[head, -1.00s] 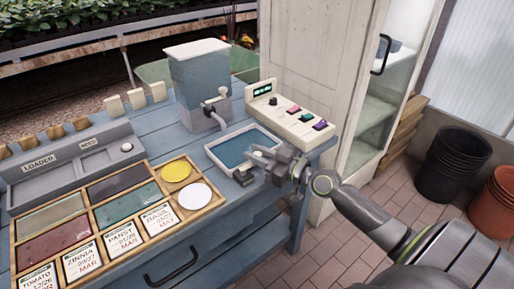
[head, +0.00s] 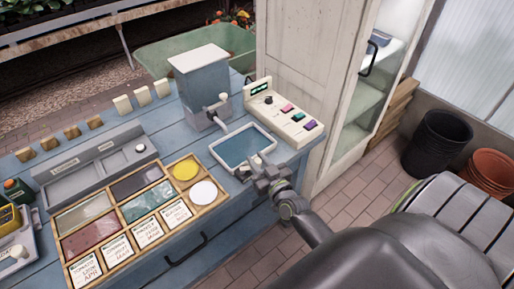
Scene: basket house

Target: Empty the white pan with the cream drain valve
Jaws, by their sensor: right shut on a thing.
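The white pan (head: 214,154) sits on the blue bench under the spout of a blue-grey tank. Its inside shows a flat, dark blue surface that looks like liquid. My right gripper (head: 259,172) is at the pan's front edge, shut on the small cream drain valve (head: 256,161), which the fingers mostly cover. How far the valve is turned cannot be told. My left gripper is not in view.
The tank (head: 198,85) with its lever stands behind the pan. A cream button panel (head: 285,112) is behind right. A wooden seed tray (head: 150,205) and grey loader (head: 95,170) lie left. A white cabinet (head: 305,70) stands at the back right.

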